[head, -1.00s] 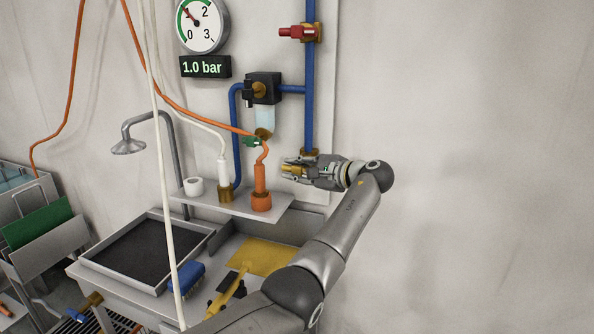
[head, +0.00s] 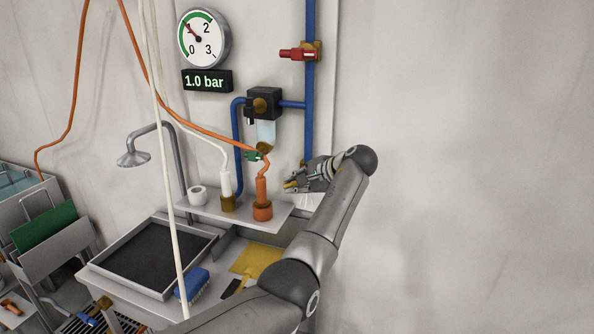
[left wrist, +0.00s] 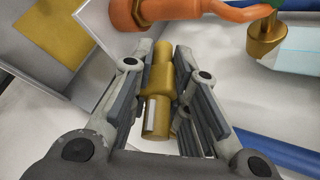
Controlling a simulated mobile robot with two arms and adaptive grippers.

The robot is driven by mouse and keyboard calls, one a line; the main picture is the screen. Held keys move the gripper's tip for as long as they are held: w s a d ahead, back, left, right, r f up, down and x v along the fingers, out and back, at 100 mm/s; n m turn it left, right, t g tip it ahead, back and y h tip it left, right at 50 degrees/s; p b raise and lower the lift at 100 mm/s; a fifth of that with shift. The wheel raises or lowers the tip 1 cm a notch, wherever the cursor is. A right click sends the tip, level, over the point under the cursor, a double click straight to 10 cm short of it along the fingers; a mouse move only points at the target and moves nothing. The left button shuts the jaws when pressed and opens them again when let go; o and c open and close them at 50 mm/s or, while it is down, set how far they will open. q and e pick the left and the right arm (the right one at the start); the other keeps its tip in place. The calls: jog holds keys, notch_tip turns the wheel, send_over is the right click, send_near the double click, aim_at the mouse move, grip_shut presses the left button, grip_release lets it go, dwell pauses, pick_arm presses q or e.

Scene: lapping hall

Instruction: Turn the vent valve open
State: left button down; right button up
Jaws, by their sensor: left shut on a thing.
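My left gripper (head: 289,185) is shut on a brass fitting (left wrist: 160,75) just right of the orange connector (head: 262,200). No label marks which part is the vent valve. The gauge (head: 204,38) stands above a 1.0 bar display (head: 207,81). My right gripper is out of view.
A small shelf (head: 273,222) carries the orange connector, a white connector (head: 226,182) and a white roll (head: 197,195). A black regulator (head: 264,101) hangs above. The right wall is bare.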

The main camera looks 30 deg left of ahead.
pick_arm(q)
jog(key=h+p, duration=0.4)
jog(key=p, duration=0.2)
jog(key=n+t+h+p, duration=0.1)
jog(key=h+p, duration=0.2)
jog(key=p, duration=0.3)
jog(key=shift+r+n+h, duration=0.2)
jog(key=shift+n+h, duration=0.1)
jog(key=shift+h, duration=0.1)
jog(key=shift+f+t+h+p, duration=0.15)
jog(key=shift+t+h+p, duration=0.15)
jog(key=shift+h+p, duration=0.6)
jog(key=shift+d+f+n+t+h+p, duration=0.15)
jog(key=shift+n+t+h+p, duration=0.15)
jog(key=shift+h, duration=0.7)
jog(key=c, duration=1.4)
grip_release()
jog(key=v, duration=1.2)
